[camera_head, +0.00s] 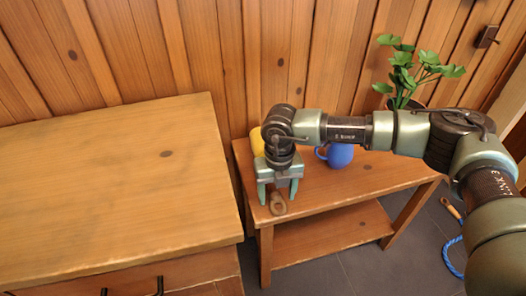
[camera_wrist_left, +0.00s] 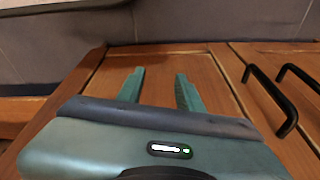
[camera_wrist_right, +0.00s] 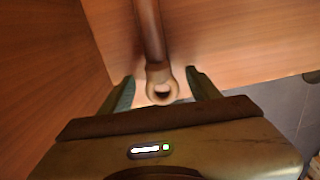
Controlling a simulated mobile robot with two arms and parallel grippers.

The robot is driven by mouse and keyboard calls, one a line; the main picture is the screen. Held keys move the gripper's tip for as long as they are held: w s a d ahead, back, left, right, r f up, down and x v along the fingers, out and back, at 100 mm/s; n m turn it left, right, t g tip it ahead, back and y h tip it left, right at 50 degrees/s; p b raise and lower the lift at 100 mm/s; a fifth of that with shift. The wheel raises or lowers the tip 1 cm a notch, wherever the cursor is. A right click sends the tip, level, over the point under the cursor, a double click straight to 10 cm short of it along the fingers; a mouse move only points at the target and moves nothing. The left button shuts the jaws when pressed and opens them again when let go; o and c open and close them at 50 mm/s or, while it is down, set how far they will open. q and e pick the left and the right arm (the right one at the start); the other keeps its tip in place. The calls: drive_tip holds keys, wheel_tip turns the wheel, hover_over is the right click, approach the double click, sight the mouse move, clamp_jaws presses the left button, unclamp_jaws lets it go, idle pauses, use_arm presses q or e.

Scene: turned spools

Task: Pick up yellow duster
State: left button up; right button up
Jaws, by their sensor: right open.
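The yellow duster shows in the head view as a yellow patch (camera_head: 257,141) behind my right wrist and what looks like its brown wooden handle end (camera_head: 277,203) near the small table's front edge. The part between is hidden by my gripper. My right gripper (camera_head: 278,193) is open, pointing down over the handle end. In the right wrist view the brown handle (camera_wrist_right: 151,35), with a ring at its end, lies between the open fingers; I cannot tell whether they touch it. My left gripper (camera_wrist_left: 160,88) is open and empty before a wooden cabinet front, outside the head view.
A blue mug (camera_head: 339,155) stands on the small wooden table (camera_head: 365,178), right of my gripper. A potted plant (camera_head: 408,75) is at its back right. A larger wooden cabinet (camera_head: 110,180) with black handles stands at left. A blue rope (camera_head: 452,256) is on the floor.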

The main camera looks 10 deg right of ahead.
drive_tip(key=shift+f, duration=0.4)
drive_tip(key=shift+c, duration=0.3)
clamp_jaws()
drive_tip(key=shift+r, duration=0.15)
